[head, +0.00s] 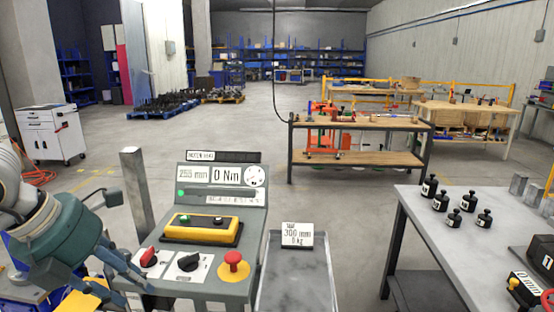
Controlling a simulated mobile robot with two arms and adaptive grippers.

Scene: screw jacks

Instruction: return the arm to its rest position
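My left arm comes in from the left edge. Its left gripper (128,240) is at the left side of the grey control console (222,197). Its fingers are spread apart with nothing seen between them; the lower finger is close to the red rotary switch (149,258), and I cannot tell whether it touches. My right gripper is not in view. The console shows "255 mm", "0 Nm" and a round gauge (256,176). It carries a yellow control box (203,227), a black rotary switch (189,262) and a red mushroom button (233,264).
A metal platform (297,280) with a "300 mm, 0 kg" sign (297,236) stands right of the console. A grey post (136,190) stands behind my gripper. A table (425,225) with several black weights is at right.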

